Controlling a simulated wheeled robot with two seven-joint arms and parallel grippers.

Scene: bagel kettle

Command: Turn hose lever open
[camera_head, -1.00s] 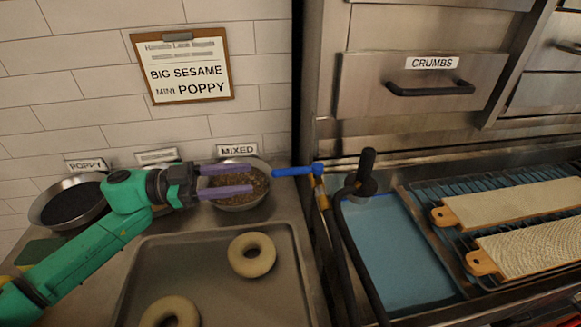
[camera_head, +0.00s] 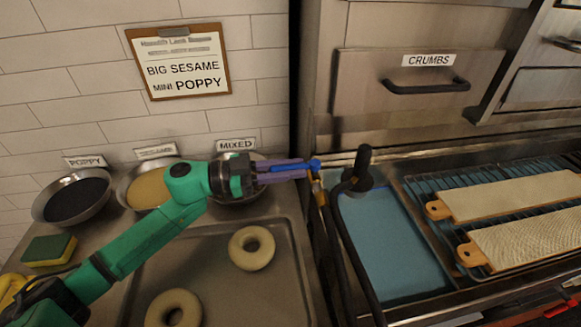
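The blue hose lever (camera_head: 313,164) sticks out to the left from the top of a brass-coloured valve (camera_head: 318,186) at the left edge of the blue basin. My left gripper (camera_head: 290,169) has its purple fingers on both sides of the lever, lying along it, with little or no gap visible. The fingers hide most of the lever's length. The black hose (camera_head: 345,240) with its upright black nozzle (camera_head: 362,165) stands just right of the valve. My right gripper is not in view.
A metal tray (camera_head: 213,262) with bagels lies below my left arm. Poppy (camera_head: 75,200), sesame (camera_head: 147,190) and mixed bowls stand along the wall. The blue basin (camera_head: 395,240) and wooden boards (camera_head: 510,197) lie to the right.

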